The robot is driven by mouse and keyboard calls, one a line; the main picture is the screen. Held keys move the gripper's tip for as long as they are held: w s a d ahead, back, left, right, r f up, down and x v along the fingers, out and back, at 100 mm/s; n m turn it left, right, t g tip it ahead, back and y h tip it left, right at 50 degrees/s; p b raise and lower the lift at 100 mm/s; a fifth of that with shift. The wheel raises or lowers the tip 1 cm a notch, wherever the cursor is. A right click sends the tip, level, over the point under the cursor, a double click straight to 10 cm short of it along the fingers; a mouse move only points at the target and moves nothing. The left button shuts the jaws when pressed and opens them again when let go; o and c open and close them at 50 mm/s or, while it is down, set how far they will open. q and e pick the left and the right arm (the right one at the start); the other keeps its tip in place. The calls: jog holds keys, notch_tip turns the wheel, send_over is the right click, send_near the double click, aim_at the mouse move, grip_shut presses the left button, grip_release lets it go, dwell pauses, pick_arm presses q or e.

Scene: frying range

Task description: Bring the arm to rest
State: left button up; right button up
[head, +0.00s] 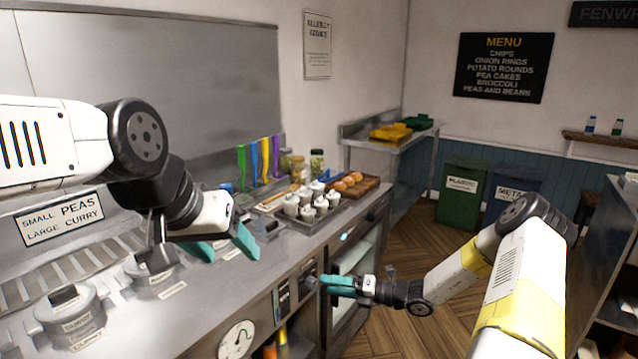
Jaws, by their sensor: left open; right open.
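My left arm (175,195) comes in from the left over the counter. Its gripper (222,246) is open, with two teal fingers apart and nothing seen between them. It hangs above the counter's front part. My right arm (520,280) comes in from the lower right. Its gripper (335,285) has teal fingers and is open, pointing left at the front panel of the counter, close to a dark knob (311,283). I cannot tell whether the fingers touch the knob. No object is seen held in either gripper.
Lidded pots (70,312) stand in the counter at the lower left. White cups (307,205) and a wooden tray (356,190) stand further back. Green (463,192) and blue (512,190) bins stand by the far wall. The wooden floor (420,255) between is clear.

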jog(key=s+d+r+n+g+h, duration=0.1)
jog(key=s+r+n+g+h, duration=0.25)
jog(key=s+r+n, duration=0.55)
jog(key=s+r+n+g+h, duration=0.2)
jog(key=s+r+n+h, duration=0.25)
jog(key=r+n, duration=0.65)
jog(key=s+d+r+n+t+h, duration=0.2)
jog(key=s+d+r+n, duration=0.2)
jog(key=s+r+n, duration=0.2)
jog(key=s+d+r+n+t+h, duration=0.3)
jog(key=s+r+n, duration=0.3)
jog(key=s+n, duration=0.3)
jog(key=shift+d+r+n+t, duration=0.35)
jog(key=shift+d+n, duration=0.05)
jog(key=shift+d, duration=0.5)
